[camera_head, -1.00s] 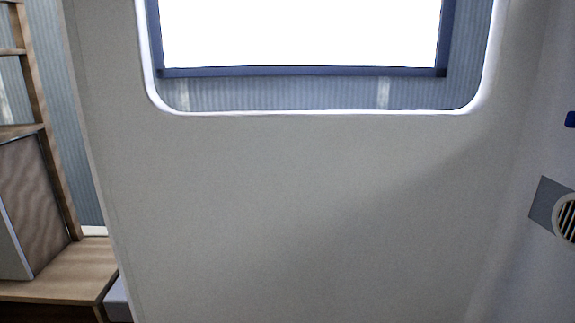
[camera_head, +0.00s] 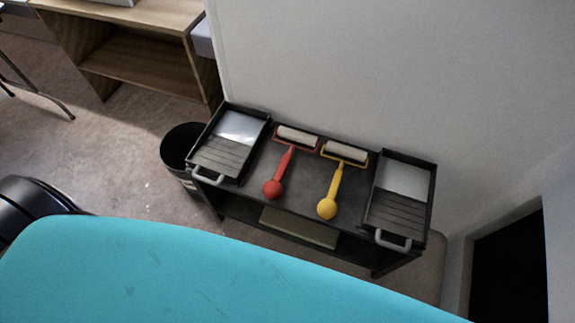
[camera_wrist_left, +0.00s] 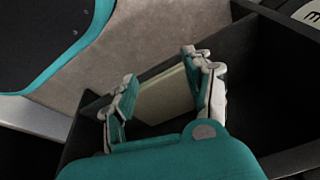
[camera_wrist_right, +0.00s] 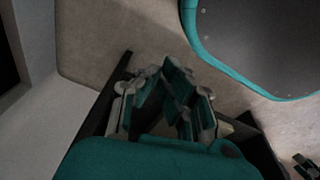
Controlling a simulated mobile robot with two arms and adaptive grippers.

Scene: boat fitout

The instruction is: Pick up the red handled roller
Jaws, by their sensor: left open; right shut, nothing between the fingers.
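The red handled roller (camera_head: 283,172) lies on the dark cart top in the head view, its white sleeve toward the wall and its round red handle end toward me. A yellow handled roller (camera_head: 331,192) lies to its right. Neither gripper shows in the head view. In the left wrist view my left gripper (camera_wrist_left: 160,85) is open and empty, with the dark cart and a pale flat piece beyond it. In the right wrist view my right gripper (camera_wrist_right: 172,75) is shut and empty near a dark edge. No roller shows in either wrist view.
The cart (camera_head: 262,165) stands against a pale wall. Black paint trays (camera_head: 214,158) and (camera_head: 399,205) sit at its left and right ends. A black bin (camera_head: 181,146) stands left of it. A wooden shelf unit (camera_head: 150,65) is behind left.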

